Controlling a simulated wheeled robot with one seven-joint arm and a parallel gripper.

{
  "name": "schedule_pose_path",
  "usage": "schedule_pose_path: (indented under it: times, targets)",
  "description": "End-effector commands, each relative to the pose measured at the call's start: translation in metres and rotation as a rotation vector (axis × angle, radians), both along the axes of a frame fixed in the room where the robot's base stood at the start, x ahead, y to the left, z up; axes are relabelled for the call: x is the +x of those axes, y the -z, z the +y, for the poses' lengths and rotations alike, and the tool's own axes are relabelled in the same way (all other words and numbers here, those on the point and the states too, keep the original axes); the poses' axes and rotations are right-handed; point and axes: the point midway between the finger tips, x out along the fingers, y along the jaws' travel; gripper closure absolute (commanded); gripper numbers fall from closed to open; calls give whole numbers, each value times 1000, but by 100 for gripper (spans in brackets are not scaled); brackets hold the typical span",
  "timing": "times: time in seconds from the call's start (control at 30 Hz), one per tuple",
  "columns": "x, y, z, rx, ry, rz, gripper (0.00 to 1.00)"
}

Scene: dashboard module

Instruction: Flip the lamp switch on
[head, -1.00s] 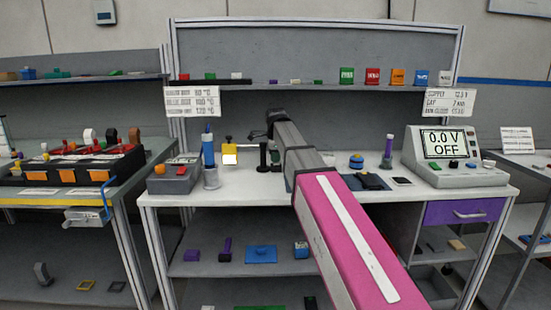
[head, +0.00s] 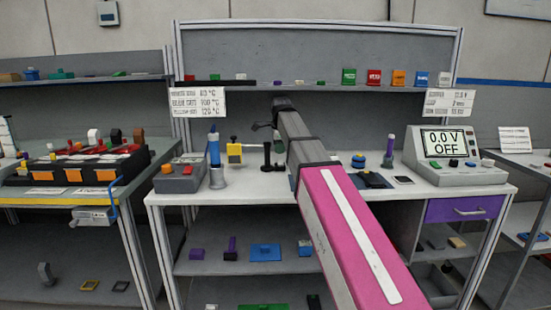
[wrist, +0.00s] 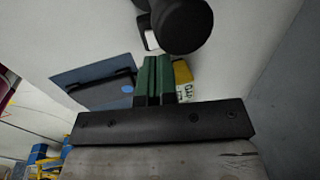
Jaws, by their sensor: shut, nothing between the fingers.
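A yellow block on a dark stand (head: 234,150) sits on the white bench at the left, with a dark post (head: 267,157) to its right. I cannot tell whether either is the lamp, and no lamp switch is clearly identifiable. I cannot tell whether the fingers touch either.
A grey box with an orange button (head: 180,177) and a blue-topped cylinder (head: 215,165) stand at the bench's left. A meter reading "0.0 V OFF" (head: 455,155) stands at the right. A blue panel (wrist: 72,76) and a yellow labelled piece (wrist: 182,74) lie near my fingers.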

Motion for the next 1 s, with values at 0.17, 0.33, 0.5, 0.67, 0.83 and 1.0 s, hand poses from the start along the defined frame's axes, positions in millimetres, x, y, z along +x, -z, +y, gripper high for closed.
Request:
schedule_pose_path:
  times: [0.17, 0.33, 0.5, 0.67, 0.83, 1.0]
  targets:
    - [-6, -35, 2, 1, -1, -2, 100]
    - [-12, -64, 2, 1, -1, -2, 100]
    - [-16, -84, 2, 1, -1, -1, 100]
    - [-18, -93, 2, 1, -1, 0, 100]
    - [-19, -94, 2, 1, -1, 0, 100]
    - [-19, -94, 2, 1, -1, 0, 100]
